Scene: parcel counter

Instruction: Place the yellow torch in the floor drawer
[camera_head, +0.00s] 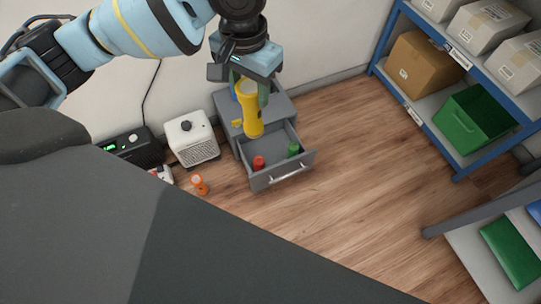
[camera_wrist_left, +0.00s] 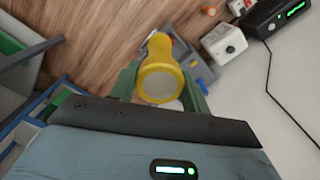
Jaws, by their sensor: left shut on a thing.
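The yellow torch (camera_head: 251,112) is held upright in my left gripper (camera_head: 249,84), which is shut on it. The torch hangs above the open floor drawer (camera_head: 262,180), apart from it as far as I can tell. In the left wrist view the torch (camera_wrist_left: 161,72) sits between the two green fingers of the left gripper (camera_wrist_left: 160,84). The drawer is pulled out of a grey cabinet (camera_head: 278,107) and holds a red item (camera_head: 259,163) and a green item (camera_head: 293,149). In the wrist view the torch and fingers hide much of the drawer. My right gripper is not in view.
A white box with a knob (camera_head: 192,138) and a black device (camera_head: 130,147) stand along the wall. A blue-framed shelf (camera_head: 411,107) is at right. The wooden floor between is clear.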

